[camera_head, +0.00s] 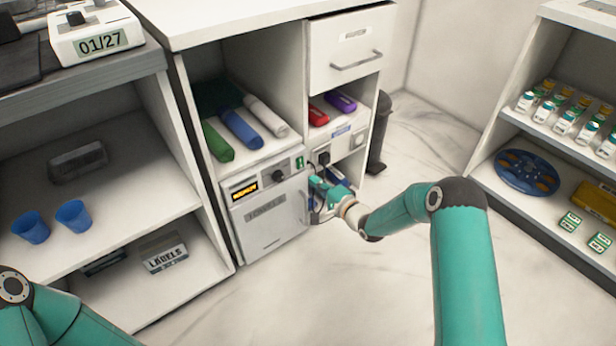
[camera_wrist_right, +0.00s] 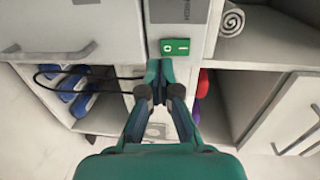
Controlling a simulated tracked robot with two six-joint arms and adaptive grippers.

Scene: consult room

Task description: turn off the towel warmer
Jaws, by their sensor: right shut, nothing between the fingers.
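The towel warmer (camera_head: 272,211) is a white box in the lower part of the white cabinet, with a "TOWELS" label on its door. Its panel has a lit orange display (camera_head: 245,190), a black knob (camera_head: 278,175) and a green switch (camera_head: 299,163). In the right wrist view the green switch (camera_wrist_right: 175,47) shows O and I marks. My right gripper (camera_head: 322,186) is shut and empty beside the warmer's right edge. In the wrist view its fingertips (camera_wrist_right: 160,67) are very close to the switch; I cannot tell if they touch. My left gripper is out of view.
A black plug (camera_head: 323,158) and cable are by the socket right of the warmer. Rolled towels (camera_head: 240,128) lie on the shelf above. A drawer (camera_head: 348,52) is above right. Blue cups (camera_head: 73,215) stand on the left shelf. The floor (camera_head: 340,285) in front is clear.

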